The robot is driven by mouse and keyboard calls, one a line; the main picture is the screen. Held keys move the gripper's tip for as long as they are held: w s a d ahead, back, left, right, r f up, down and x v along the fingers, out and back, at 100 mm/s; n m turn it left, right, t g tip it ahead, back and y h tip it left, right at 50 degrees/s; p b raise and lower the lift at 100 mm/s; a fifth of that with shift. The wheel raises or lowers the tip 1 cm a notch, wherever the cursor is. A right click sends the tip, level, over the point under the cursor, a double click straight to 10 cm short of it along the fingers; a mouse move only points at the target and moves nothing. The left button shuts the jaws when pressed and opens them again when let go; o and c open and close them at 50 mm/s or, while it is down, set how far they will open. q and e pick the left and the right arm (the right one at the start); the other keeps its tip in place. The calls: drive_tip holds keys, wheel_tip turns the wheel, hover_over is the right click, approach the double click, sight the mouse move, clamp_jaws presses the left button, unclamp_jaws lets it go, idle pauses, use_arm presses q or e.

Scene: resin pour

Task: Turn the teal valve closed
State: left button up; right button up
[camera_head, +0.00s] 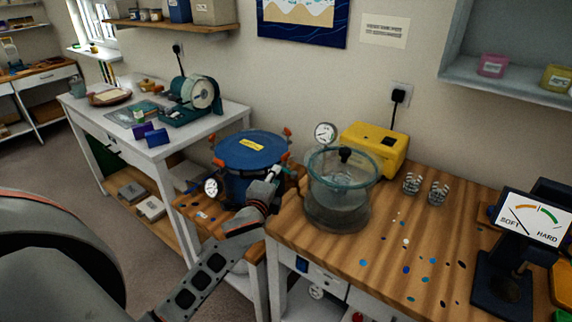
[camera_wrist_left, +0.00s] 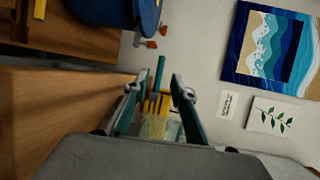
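A slim teal bar, which looks like the teal valve's handle (camera_wrist_left: 160,72), stands between the fingertips in the left wrist view, with yellow ribbed parts (camera_wrist_left: 155,104) below it. My left gripper (camera_wrist_left: 158,90) is open, with one finger on each side of the bar; I cannot tell whether either touches it. In the head view my left gripper (camera_head: 277,176) is between the blue pot (camera_head: 238,160) and the glass chamber (camera_head: 338,200), and it hides most of the valve there. My right gripper is not in view.
The pot has orange clamps and a round gauge (camera_head: 211,187). Another gauge (camera_head: 325,133) and a yellow pump (camera_head: 376,148) stand behind the glass chamber. Two small cups (camera_head: 412,183) and a hardness tester (camera_head: 510,250) are on the wooden bench (camera_head: 340,255).

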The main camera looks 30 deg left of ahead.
sight(285, 170)
use_arm(q)
drive_tip(key=x, duration=0.6)
drive_tip(key=shift+w+a+f, duration=0.1)
drive_tip(key=shift+w+a, duration=0.05)
drive_tip(key=shift+w, duration=0.25)
drive_tip(key=shift+w+f, duration=0.1)
clamp_jaws()
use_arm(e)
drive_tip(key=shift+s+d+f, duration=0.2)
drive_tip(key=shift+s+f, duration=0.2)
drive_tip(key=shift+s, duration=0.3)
